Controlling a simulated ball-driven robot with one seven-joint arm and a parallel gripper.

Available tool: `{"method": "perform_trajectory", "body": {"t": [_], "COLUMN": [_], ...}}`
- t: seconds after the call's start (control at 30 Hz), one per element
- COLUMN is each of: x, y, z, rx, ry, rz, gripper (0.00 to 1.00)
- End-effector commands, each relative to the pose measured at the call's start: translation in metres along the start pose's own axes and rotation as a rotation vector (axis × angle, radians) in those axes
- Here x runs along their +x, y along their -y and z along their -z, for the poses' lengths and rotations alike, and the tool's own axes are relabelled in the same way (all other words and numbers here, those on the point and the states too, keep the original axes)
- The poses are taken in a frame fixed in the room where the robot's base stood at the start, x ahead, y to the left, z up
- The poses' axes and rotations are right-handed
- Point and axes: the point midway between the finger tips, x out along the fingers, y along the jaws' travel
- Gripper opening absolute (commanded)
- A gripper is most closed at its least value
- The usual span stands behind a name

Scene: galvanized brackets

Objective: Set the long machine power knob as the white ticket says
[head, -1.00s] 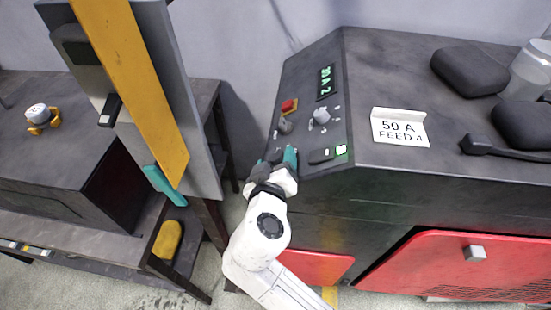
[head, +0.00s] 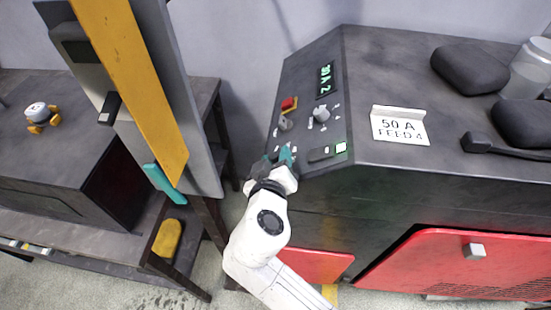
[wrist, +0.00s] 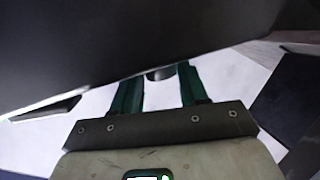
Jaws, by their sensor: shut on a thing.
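The white ticket (head: 400,126) stands on top of the long machine (head: 385,70) and reads "50 A FEED 4". The green display (head: 325,79) on the control panel appears to read "30 A 2". My gripper (head: 275,158) is at the near left edge of the panel, and its teal fingers also show in the wrist view (wrist: 160,84). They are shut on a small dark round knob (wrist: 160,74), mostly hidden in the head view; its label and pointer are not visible. A light grey knob (head: 322,114) and a darker grey knob (head: 285,124) sit farther up the panel.
A red button (head: 289,104) is above the darker knob. Another machine with a yellow bar (head: 135,80) stands left, across a gap.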

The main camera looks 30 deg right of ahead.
Motion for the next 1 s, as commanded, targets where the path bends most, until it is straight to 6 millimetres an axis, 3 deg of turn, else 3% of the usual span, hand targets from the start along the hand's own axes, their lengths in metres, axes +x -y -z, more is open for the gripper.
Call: {"method": "perform_trajectory", "body": {"t": [0.27,1.0], "x": [0.002,0.003], "y": [0.006,0.015], "z": [-0.004,-0.004], "rx": [0.015,0.114], "ry": [-0.008,-0.044], "rz": [-0.058,-0.443], "gripper": [0.13,0.13]}}
